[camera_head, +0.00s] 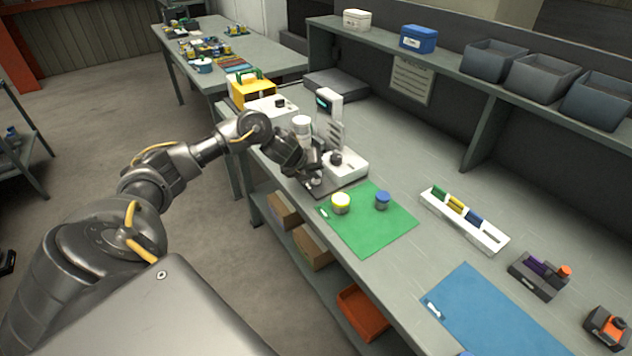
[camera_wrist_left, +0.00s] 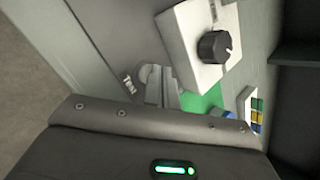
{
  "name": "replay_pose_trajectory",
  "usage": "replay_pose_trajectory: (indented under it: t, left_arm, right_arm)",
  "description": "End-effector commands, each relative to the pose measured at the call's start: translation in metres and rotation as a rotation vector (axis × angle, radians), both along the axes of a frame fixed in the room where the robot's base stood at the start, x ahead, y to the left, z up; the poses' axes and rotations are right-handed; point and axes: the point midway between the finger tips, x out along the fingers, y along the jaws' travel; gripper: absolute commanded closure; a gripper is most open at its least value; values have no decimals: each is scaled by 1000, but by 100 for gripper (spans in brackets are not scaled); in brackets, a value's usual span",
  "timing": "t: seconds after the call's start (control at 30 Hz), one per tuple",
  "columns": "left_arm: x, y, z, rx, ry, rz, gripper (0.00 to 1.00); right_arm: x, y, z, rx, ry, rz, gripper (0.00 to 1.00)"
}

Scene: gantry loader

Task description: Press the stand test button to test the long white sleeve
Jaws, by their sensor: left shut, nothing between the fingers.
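The test stand (camera_head: 349,166) has a white base, a black knob, and an upright post with a small display at the top. A white cylinder (camera_head: 301,124), perhaps the long white sleeve, shows just above my left wrist; the arm hides its lower part, so I cannot tell what it rests on. My left gripper (camera_head: 315,183) is shut and empty, pointing down at the dark plate in front of the stand. In the left wrist view the fingers (camera_wrist_left: 161,92) are beside a round grey button (camera_wrist_left: 149,74) next to the word "Test". I cannot tell whether they touch it.
A white rack (camera_head: 464,219) and a blue mat (camera_head: 490,318) lie farther right. A yellow case (camera_head: 250,90) stands behind the arm.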

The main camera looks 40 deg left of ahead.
Motion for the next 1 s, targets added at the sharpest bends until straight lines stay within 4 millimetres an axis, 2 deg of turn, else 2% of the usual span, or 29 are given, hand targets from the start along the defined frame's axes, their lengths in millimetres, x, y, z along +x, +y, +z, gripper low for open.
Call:
replay_pose_trajectory:
  t: [1.0]
  left_arm:
    - [0, 0, -8, 1, 1, 0, 100]
  right_arm:
    - [0, -2, -5, -2, 1, 1, 24]
